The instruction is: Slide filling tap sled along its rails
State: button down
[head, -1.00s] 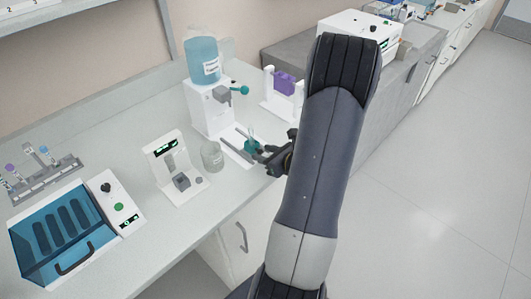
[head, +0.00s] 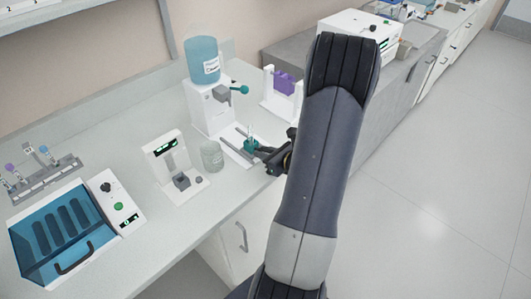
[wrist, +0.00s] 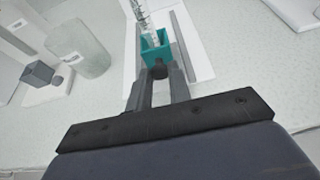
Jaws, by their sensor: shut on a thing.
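The teal filling tap sled (head: 251,143) sits on its grey rails on a white base in front of the white dispenser (head: 212,108). In the wrist view the sled (wrist: 155,52) is a teal block with a clear tube (wrist: 146,25) upright in it. A small dark knob (wrist: 158,70) sticks out on its near side. My gripper (wrist: 159,76) is shut on this knob. In the head view my gripper (head: 267,153) is at the sled's right, partly hidden by my arm. The teal tap lever (head: 240,90) is on the dispenser above.
A clear glass jar (head: 212,156) stands left of the rails, and a small white scale-like device (head: 176,168) is left of it. A white stand with a purple piece (head: 285,83) is behind at right. The counter's front edge runs close below the gripper.

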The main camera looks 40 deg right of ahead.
aim_at(253, 142)
jog(key=w+b, duration=0.1)
jog(key=w, duration=0.4)
jog(key=w+b, duration=0.1)
jog(key=w, duration=0.1)
jog(key=shift+w+a+f+b, duration=0.15)
jog(key=shift+w+a+b, duration=0.15)
jog(key=shift+b, duration=0.05)
jog(key=shift+w, duration=0.65)
jog(key=shift+r, duration=0.2)
jog(key=c, duration=1.4)
grip_release()
jog(key=shift+w, duration=0.2)
jog(key=shift+o, duration=0.4)
jog(key=b+v, duration=0.1)
jog(key=v, duration=1)
jog(key=shift+a+f, duration=0.1)
jog(key=shift+f, duration=0.05)
jog(key=shift+w, duration=0.1)
